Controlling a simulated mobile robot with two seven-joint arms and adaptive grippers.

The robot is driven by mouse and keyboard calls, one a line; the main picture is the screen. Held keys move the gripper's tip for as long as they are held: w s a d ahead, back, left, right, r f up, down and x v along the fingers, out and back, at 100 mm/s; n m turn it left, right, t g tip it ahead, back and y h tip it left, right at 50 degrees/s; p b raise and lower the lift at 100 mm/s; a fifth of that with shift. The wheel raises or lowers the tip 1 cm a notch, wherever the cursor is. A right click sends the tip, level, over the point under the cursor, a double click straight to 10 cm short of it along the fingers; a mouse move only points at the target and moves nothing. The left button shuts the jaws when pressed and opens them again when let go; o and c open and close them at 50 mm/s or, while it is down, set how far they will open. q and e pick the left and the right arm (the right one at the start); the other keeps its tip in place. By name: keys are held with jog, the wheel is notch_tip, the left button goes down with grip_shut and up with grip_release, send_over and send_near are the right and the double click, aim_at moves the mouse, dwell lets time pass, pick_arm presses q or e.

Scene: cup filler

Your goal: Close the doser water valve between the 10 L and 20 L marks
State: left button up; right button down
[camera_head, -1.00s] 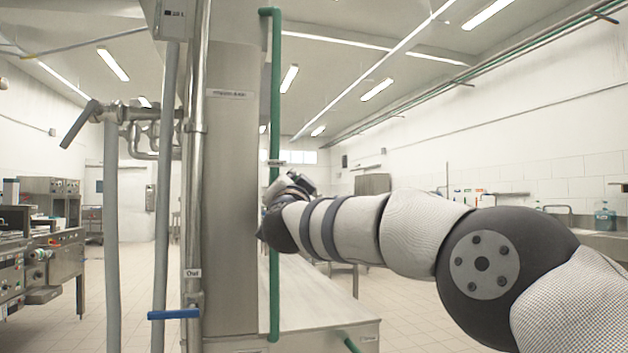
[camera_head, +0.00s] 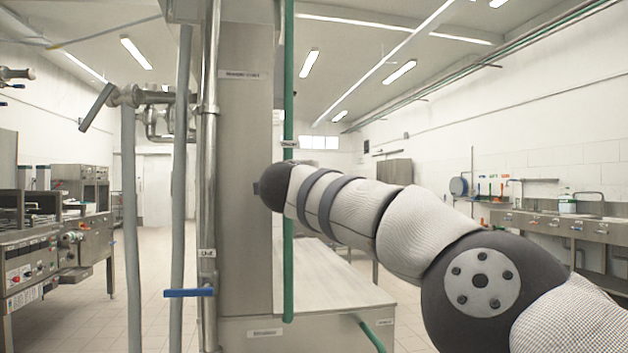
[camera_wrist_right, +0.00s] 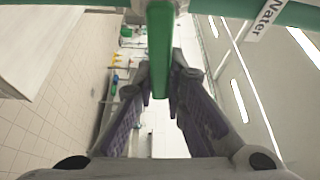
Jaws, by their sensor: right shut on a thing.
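A green lever (camera_wrist_right: 160,48) runs down the middle of the right wrist view, below a green pipe (camera_wrist_right: 225,8) with a white "Water" label (camera_wrist_right: 264,18). My right gripper (camera_wrist_right: 161,88) has its two fingers on either side of the lever and is shut on it. In the head view my right arm reaches in from the right, and its hand is hidden behind the steel column. A vertical green pipe (camera_head: 288,270) stands beside the column there. No 10 L or 20 L marks are readable in either view. My left gripper is not in view.
The steel column (camera_head: 245,230) stands at the middle left, with grey hoses (camera_head: 130,230) and a blue lever (camera_head: 188,292) beside it. A steel table (camera_head: 335,275) lies behind the arm. Open tiled floor lies further back.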

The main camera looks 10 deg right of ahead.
jog(key=shift+f+m, duration=0.25)
jog(key=shift+m, duration=0.15)
dwell(0.3)
jog(key=c, duration=1.6)
grip_release()
jog(key=shift+a, duration=0.1)
jog(key=shift+s+a+r, duration=0.1)
jog(key=shift+s+a, duration=0.05)
jog(key=shift+s, duration=0.1)
jog(key=v, duration=1.1)
jog(key=shift+s, duration=0.2)
jog(key=shift+r, duration=0.1)
